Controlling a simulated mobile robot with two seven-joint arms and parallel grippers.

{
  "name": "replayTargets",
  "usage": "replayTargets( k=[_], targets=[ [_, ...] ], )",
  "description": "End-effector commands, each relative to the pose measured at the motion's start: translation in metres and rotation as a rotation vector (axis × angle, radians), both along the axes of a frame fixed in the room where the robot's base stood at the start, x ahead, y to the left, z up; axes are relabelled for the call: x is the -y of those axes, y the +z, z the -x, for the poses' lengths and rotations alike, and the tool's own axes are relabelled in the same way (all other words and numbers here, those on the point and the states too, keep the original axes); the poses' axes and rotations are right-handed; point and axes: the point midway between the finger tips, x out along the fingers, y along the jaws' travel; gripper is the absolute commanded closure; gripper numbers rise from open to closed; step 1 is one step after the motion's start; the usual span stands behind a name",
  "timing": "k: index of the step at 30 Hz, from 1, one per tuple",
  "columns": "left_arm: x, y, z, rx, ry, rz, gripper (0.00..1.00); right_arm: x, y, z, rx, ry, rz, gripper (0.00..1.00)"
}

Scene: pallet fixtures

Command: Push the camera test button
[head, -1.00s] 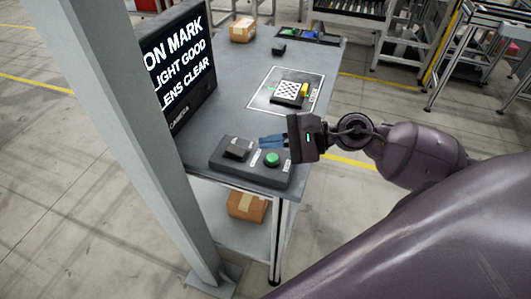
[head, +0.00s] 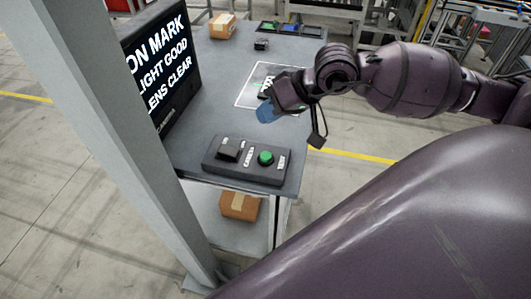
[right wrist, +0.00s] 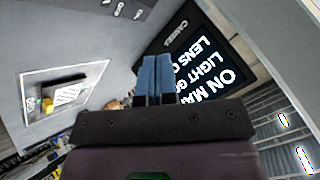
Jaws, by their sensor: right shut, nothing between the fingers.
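A dark control box (head: 245,160) sits at the near end of the grey table. It carries a round green button (head: 265,158) and a black block-like switch (head: 229,148), with small white labels. Which control is the camera test button I cannot read. My right gripper (head: 267,113) is shut and empty, its blue fingertips above the table beyond the box, apart from the green button. The blue fingers (right wrist: 154,80) also show in the right wrist view, pressed together. My left gripper is not in view.
A monitor (head: 163,70) with white text stands at the table's left, behind a grey post (head: 110,130). A white-outlined target plate (head: 246,98) lies past my gripper, partly hidden by it. Cardboard boxes sit on the table's far end (head: 222,26) and lower shelf (head: 240,206).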

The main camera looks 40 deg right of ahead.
Motion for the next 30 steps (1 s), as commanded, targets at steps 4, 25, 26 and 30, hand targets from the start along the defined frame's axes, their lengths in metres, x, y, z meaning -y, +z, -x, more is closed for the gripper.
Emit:
replayTargets(
  k=[4,25,26,30],
  targets=[
    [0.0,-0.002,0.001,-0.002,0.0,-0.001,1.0,0.0,-0.004,0.0,-0.002,-0.001,-0.002,1.0],
    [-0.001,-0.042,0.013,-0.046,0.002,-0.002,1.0,0.0,-0.081,0.0,-0.006,-0.002,-0.003,1.0],
    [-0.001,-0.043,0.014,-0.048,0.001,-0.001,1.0,0.0,-0.083,0.0,-0.006,-0.001,-0.003,1.0],
    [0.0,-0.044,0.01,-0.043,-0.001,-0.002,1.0,0.0,-0.088,0.0,-0.004,-0.002,-0.003,1.0]
  ],
)
